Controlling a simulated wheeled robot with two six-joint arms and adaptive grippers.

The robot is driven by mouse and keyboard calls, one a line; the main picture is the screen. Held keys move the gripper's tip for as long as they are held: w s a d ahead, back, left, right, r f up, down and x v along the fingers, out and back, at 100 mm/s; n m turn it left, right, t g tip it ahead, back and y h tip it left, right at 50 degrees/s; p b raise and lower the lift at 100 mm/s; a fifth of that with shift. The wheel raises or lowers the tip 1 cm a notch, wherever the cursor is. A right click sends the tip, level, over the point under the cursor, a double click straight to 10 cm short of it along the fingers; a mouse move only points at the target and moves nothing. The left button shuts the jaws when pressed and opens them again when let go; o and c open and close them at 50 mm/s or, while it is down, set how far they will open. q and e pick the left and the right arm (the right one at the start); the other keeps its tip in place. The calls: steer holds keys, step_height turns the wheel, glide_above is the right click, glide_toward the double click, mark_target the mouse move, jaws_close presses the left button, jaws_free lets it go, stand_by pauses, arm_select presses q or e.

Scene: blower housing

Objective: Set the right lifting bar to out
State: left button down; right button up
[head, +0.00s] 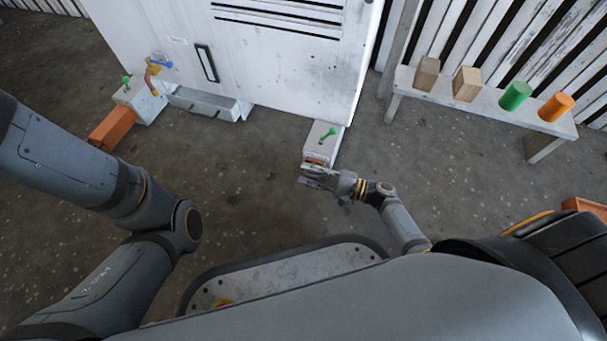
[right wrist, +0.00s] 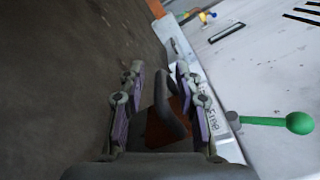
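The right lifting bar shows only its orange-brown end (right wrist: 160,131), at the front of a white block (head: 320,139) at the housing's lower right corner. A dark handle (right wrist: 168,108) stands out from this end. My right gripper (head: 310,176) is at the block's front; in the right wrist view (right wrist: 157,80) its fingers are apart, one on each side of the handle, with a gap visible on the left. A green-knobbed lever (head: 327,135) sits on the block and also shows in the right wrist view (right wrist: 272,122). My left gripper is out of view.
The white housing (head: 260,60) stands behind the block. At its left, an orange bar (head: 113,129) sticks out of another white block (head: 140,101). A bench (head: 480,108) with wooden blocks and green and orange cylinders stands at right.

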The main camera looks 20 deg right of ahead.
steer(key=shift+x, duration=0.95)
steer(key=c, duration=0.6)
steer(key=shift+s, duration=0.1)
jaws_close()
steer(key=shift+d+f, duration=0.1)
